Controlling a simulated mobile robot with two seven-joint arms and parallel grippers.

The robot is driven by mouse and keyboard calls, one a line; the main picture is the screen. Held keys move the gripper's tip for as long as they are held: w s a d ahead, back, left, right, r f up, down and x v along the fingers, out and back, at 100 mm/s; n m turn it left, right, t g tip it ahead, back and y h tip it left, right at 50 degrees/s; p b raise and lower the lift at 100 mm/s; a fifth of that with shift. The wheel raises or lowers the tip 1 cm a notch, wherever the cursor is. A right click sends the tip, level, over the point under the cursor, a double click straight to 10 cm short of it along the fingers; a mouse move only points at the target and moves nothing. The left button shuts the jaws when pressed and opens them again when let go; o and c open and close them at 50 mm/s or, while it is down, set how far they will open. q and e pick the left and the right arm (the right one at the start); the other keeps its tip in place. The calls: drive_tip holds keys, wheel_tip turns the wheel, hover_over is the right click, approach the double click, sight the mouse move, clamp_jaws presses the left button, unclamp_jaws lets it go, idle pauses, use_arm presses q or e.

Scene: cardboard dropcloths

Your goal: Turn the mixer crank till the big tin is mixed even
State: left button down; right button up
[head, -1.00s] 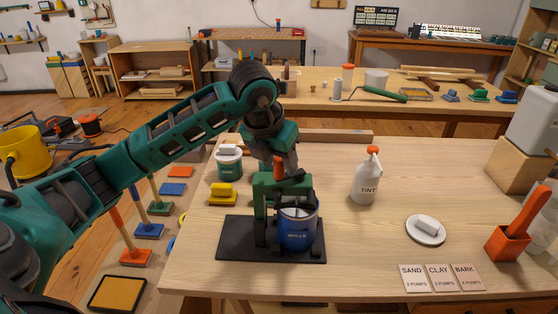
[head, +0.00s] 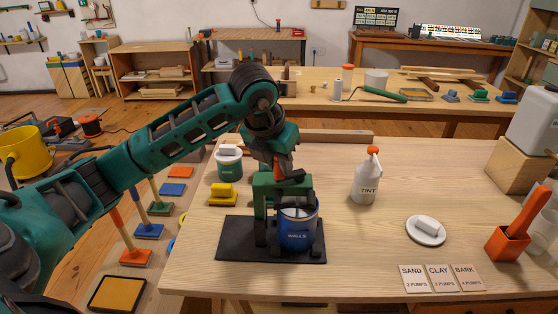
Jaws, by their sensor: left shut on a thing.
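The big tin (head: 298,236) is blue, labelled WALLS, and stands upright in the mixer on its black base (head: 235,240). The green mixer frame (head: 262,192) rises at the tin's left and back. My left arm comes in from the left and reaches down over the mixer. My left gripper (head: 286,174) is shut on the orange-red crank handle (head: 290,176), just above and behind the tin. The gripper hides much of the crank. The paint inside the tin shows only as a pale sliver, so I cannot tell how even it is. My right gripper is out of view.
A white TINT bottle (head: 367,178) stands right of the mixer. A green tin (head: 229,164) and a yellow block (head: 222,194) stand at its left. The table's middle is clear.

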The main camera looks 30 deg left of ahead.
use_arm(q)
drive_tip(key=shift+a, duration=0.1)
drive_tip(key=shift+w+a+m+h+b, duration=0.3)
drive_tip(key=shift+m+b, duration=0.2)
drive_tip(key=shift+m, duration=0.4)
drive_tip(key=shift+w+a+m+h, duration=0.15)
drive_tip(key=shift+w+m+h, duration=0.1)
drive_tip(key=shift+m, duration=0.3)
drive_tip(key=shift+w+a+m+h, duration=0.15)
drive_tip(key=shift+m+h, duration=0.1)
drive_tip(key=shift+m, duration=0.3)
drive_tip(key=shift+w+a+r+m+h, duration=0.1)
drive_tip(key=shift+w+a+m+h, duration=0.1)
drive_tip(key=shift+m, duration=0.4)
drive_tip(key=shift+w+a+m+h, duration=0.1)
drive_tip(key=shift+w+m+h, duration=0.1)
drive_tip(key=shift+m, duration=0.4)
drive_tip(key=shift+w+a+m+g+h, duration=0.1)
drive_tip(key=shift+w+m+g+h, duration=0.15)
drive_tip(key=shift+m, duration=0.4)
drive_tip(key=shift+w+m+g+h, duration=0.15)
drive_tip(key=shift+w+m+g, duration=0.1)
drive_tip(key=shift+m, duration=0.4)
drive_tip(key=c, duration=0.9)
unclamp_jaws()
drive_tip(key=shift+c, duration=0.2)
